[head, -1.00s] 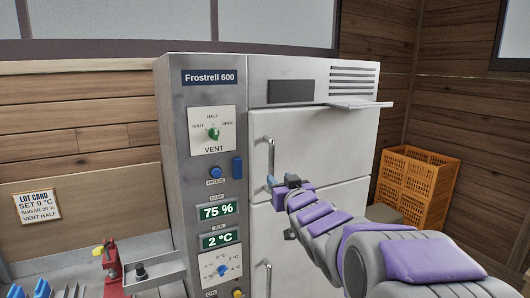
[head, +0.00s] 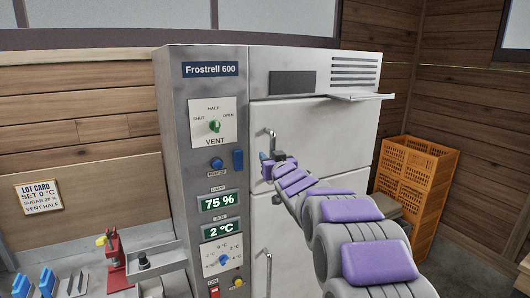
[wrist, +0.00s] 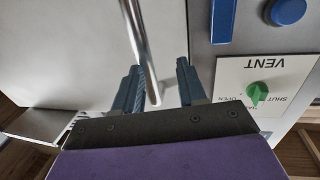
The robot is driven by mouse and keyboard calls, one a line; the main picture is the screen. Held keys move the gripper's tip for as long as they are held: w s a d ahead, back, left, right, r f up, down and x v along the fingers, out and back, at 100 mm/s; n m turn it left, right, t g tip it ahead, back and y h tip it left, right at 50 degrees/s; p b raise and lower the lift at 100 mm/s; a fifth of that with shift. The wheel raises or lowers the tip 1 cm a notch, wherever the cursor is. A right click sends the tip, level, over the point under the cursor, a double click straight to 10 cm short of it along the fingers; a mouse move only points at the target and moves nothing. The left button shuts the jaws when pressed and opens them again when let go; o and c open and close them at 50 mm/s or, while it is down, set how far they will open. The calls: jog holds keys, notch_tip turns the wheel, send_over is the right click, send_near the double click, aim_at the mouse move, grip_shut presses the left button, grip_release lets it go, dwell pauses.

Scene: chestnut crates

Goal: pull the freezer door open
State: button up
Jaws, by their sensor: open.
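The freezer's upper door (head: 335,125) is a pale metal panel that looks closed against the cabinet. Its vertical bar handle (head: 271,143) is near the door's left edge. My gripper (head: 265,159) is at the handle's lower part and partly hides it. In the wrist view, the silver handle (wrist: 138,38) runs down between the two blue fingers of my open gripper (wrist: 157,70), with a gap on the right side. The left finger looks closer to the bar; I cannot tell whether it touches. A lower door (head: 290,225) with its own handle (head: 267,270) is partly hidden by my arm.
The control panel (head: 207,130), with vent dial and displays, is left of the doors. A small shelf (head: 358,97) juts out at the upper door's top right. Orange crates (head: 418,185) stand right of the freezer. A red tool (head: 117,262) stands on the left bench.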

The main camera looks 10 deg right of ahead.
aim_at(266, 149)
jog(key=w, duration=0.3)
jog(key=w+p, duration=0.1)
jog(key=shift+w+d, duration=0.3)
jog(key=shift+d, duration=0.1)
jog(key=shift+a, duration=0.35)
jog(key=shift+s+d, duration=0.2)
jog(key=shift+d, duration=0.55)
jog(key=c, duration=0.3)
jog(key=shift+c, duration=0.9)
jog(key=shift+a, duration=0.3)
grip_shut()
